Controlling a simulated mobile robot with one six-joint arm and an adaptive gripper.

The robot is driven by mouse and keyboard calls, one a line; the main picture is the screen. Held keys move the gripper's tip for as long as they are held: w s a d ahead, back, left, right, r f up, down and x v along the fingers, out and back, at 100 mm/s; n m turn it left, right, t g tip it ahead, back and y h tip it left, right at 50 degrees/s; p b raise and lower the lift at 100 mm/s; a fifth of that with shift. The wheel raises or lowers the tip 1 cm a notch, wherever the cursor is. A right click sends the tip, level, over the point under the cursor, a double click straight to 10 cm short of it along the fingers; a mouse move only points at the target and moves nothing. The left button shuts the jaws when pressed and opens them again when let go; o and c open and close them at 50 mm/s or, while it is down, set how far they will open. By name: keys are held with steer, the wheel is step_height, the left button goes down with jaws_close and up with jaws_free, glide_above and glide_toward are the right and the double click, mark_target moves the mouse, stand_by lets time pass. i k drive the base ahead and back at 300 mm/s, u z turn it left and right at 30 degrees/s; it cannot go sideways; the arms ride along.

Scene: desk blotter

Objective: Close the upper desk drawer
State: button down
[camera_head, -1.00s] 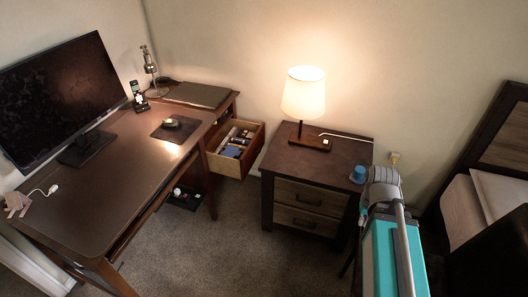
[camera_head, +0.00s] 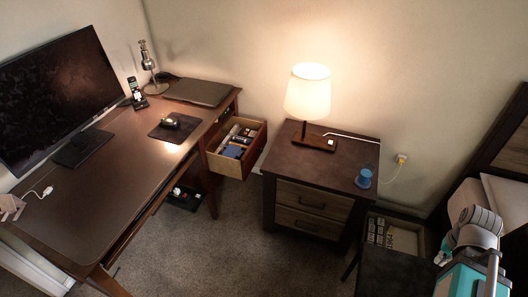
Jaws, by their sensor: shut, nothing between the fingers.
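The upper desk drawer (camera_head: 256,152) stands open at the right end of the brown desk (camera_head: 118,172). It has a light wooden inside and a reddish-brown front that faces right, towards the nightstand. Books or boxes and other small items (camera_head: 232,150) lie inside it. My arm (camera_head: 474,232) shows at the lower right, well apart from the drawer, beyond the nightstand. My gripper's fingers cannot be made out in this view.
A nightstand (camera_head: 300,165) with a lit lamp (camera_head: 308,92) and a blue cup (camera_head: 363,178) stands just right of the drawer. A dark low tray (camera_head: 186,199) sits under the desk. Carpet (camera_head: 225,245) is clear between desk and nightstand.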

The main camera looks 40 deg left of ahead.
mark_target(240, 169)
steer(key=z, duration=0.15)
steer(key=k, duration=1.35)
steer(key=u, duration=1.25)
steer(key=i, duration=0.65)
steer(key=u, duration=0.1)
